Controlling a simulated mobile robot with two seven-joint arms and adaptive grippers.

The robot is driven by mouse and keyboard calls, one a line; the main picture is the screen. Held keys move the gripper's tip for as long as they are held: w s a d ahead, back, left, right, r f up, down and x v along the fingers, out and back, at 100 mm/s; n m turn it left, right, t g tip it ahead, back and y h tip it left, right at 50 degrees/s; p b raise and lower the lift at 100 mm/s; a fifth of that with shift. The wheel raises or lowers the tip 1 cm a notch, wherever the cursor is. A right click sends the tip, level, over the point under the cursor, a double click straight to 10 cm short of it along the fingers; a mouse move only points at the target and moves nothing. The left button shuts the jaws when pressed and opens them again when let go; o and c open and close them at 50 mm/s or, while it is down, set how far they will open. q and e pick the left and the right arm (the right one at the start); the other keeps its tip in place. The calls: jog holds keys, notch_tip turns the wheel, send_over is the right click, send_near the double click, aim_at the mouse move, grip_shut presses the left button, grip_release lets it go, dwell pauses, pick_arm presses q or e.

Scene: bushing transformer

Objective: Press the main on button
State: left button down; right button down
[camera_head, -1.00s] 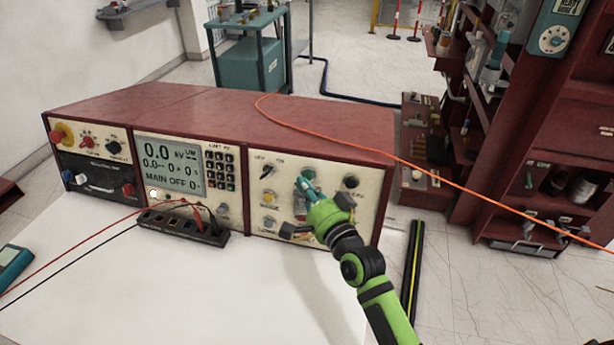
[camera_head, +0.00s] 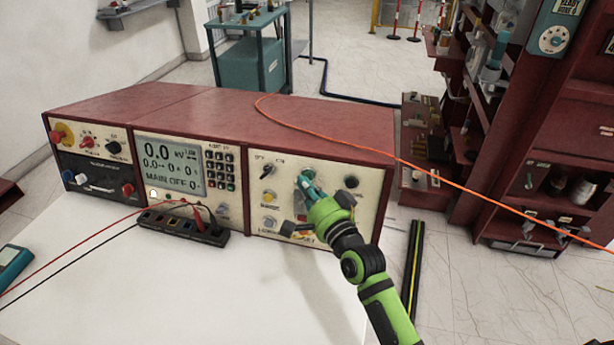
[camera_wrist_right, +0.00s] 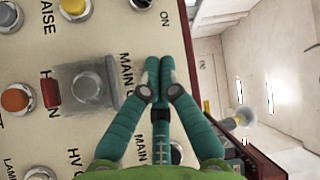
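The control box has a cream right-hand panel (camera_head: 258,200) with several knobs and buttons. My right gripper (camera_head: 307,181) is at this panel, its teal fingertips close to or against it; I cannot tell if they touch. In the right wrist view its fingers (camera_wrist_right: 158,76) are together, with nothing seen between them. A partly covered "MAIN" label (camera_wrist_right: 127,70) is beside the tips. A silver button under a clear cover (camera_wrist_right: 88,86) is left of them. The fingers hide part of the panel, and I cannot make out the main on button. The display (camera_head: 170,165) reads "MAIN OFF". My left gripper is out of view.
A black terminal block (camera_head: 180,228) with red and black leads stands in front of the box. An orange cable (camera_head: 430,172) runs over the box top to the right. A dark red shelf unit (camera_head: 560,140) stands at right. The white tabletop (camera_head: 120,290) is mostly clear.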

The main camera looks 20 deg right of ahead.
jog(key=shift+w+d+f, duration=0.1)
jog(key=shift+w+d, duration=0.25)
jog(key=shift+w, duration=0.1)
dwell(0.8)
dwell(0.3)
jog(key=shift+s+a+r+p, duration=0.2)
jog(key=shift+s+a+p, duration=0.3)
jog(key=shift+s+p, duration=0.15)
jog(key=s+a+p, duration=0.1)
jog(key=s+p, duration=0.1)
jog(key=s+a+r+p, duration=0.1)
jog(key=s, duration=0.1)
jog(key=shift+a+r, duration=0.1)
jog(key=shift+a, duration=0.25)
dwell(1.3)
